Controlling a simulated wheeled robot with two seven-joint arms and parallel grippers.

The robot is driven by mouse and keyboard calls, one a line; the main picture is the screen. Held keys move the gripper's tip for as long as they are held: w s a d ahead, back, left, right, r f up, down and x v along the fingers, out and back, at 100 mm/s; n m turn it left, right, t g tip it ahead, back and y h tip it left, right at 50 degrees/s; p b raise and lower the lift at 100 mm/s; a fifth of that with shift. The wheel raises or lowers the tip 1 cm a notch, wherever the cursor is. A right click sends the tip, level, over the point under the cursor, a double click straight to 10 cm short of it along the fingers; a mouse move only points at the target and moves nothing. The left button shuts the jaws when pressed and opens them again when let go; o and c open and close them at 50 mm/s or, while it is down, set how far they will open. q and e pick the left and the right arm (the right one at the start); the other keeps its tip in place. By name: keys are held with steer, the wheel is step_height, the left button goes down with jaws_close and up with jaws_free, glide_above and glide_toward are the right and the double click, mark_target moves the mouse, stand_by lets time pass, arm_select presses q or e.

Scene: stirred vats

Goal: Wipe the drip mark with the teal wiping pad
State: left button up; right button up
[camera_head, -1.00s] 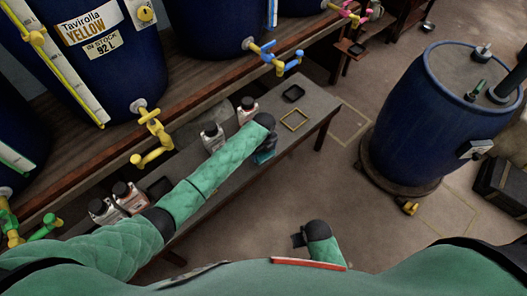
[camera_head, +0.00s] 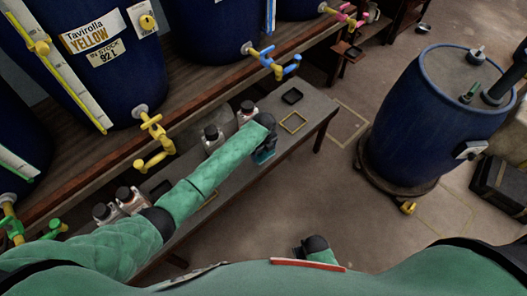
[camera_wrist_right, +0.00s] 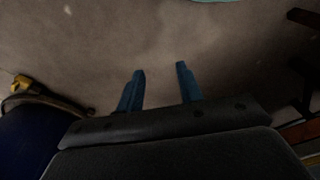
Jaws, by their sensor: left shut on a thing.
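My left gripper (camera_head: 265,148) reaches over the long grey-brown bench and is shut on the teal wiping pad (camera_head: 263,156). Only a small part of the pad shows below the dark gripper, at or just above the bench top; I cannot tell whether it touches. I cannot make out the drip mark; the arm and gripper hide part of the bench. My right gripper (camera_head: 302,250) is low near my body, away from the bench. In the right wrist view its two blue fingers (camera_wrist_right: 160,87) are apart with nothing between them, above the floor.
Behind are blue vats with a yellow tap (camera_head: 155,135) and a blue tap (camera_head: 285,66). A blue drum (camera_head: 415,130) stands right. The floor between is clear.

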arm_select(q)
steer(key=shift+r, duration=0.45)
steer(key=shift+r+p, duration=0.65)
steer(key=shift+p, duration=0.15)
arm_select(e)
steer(key=f, duration=0.3)
steer(key=s+f, duration=0.1)
steer(key=f, duration=0.1)
steer(key=shift+d+f, duration=0.15)
steer(key=shift+w, duration=0.1)
